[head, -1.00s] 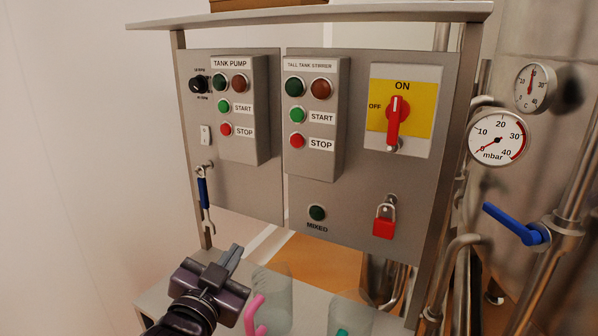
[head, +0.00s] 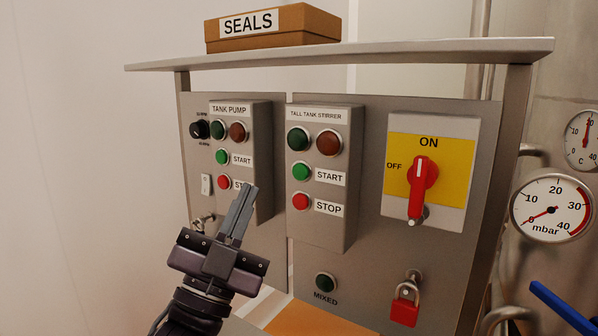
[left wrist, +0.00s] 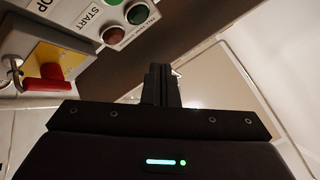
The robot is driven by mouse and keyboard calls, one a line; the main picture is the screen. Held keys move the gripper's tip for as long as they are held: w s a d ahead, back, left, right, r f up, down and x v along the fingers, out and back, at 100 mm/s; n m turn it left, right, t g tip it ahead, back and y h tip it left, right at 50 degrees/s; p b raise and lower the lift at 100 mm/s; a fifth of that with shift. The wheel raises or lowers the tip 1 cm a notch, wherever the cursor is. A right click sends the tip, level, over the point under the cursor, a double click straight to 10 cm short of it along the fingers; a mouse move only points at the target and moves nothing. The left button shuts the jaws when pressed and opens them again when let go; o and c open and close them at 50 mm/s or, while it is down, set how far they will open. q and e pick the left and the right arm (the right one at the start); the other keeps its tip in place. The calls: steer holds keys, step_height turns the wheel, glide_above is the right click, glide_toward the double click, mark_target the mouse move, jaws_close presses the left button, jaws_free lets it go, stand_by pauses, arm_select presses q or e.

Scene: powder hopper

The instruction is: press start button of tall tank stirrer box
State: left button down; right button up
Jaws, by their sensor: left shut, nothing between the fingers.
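The tall tank stirrer box (head: 319,225) is a grey box on the panel, with a dark green and a brown lamp on top. Its green start button (head: 302,172) sits beside a START label, above the red stop button (head: 301,202). In the left wrist view the box (left wrist: 97,14) shows at the top with its green start button (left wrist: 112,2) at the picture's edge. My left gripper (head: 245,197) is shut and empty. It shows in front of the tank pump box, below and left of the start button, apart from it in the picture. My right gripper is not in view.
The tank pump box (head: 262,150) is left of the stirrer box. The red switch (head: 421,185) on yellow, a red padlock (head: 405,303) and the MIXED lamp (head: 325,282) are on the panel. A SEALS carton (head: 272,28) sits on the shelf above.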

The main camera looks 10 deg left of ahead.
mark_target(300, 172)
arm_select(q)
steer(key=w+d+p, duration=0.1)
steer(key=w+d, duration=0.2)
steer(key=w, duration=0.5)
steer(key=shift+w+p, duration=0.35)
steer(key=shift+w, duration=0.05)
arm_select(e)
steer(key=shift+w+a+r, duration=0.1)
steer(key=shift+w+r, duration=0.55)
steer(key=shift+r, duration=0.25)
arm_select(q)
steer(key=shift+d+f, duration=0.1)
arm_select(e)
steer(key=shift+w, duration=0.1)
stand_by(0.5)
arm_select(q)
steer(key=shift+w, duration=0.15)
steer(key=shift+w+d, duration=0.15)
steer(key=shift+w, duration=0.15)
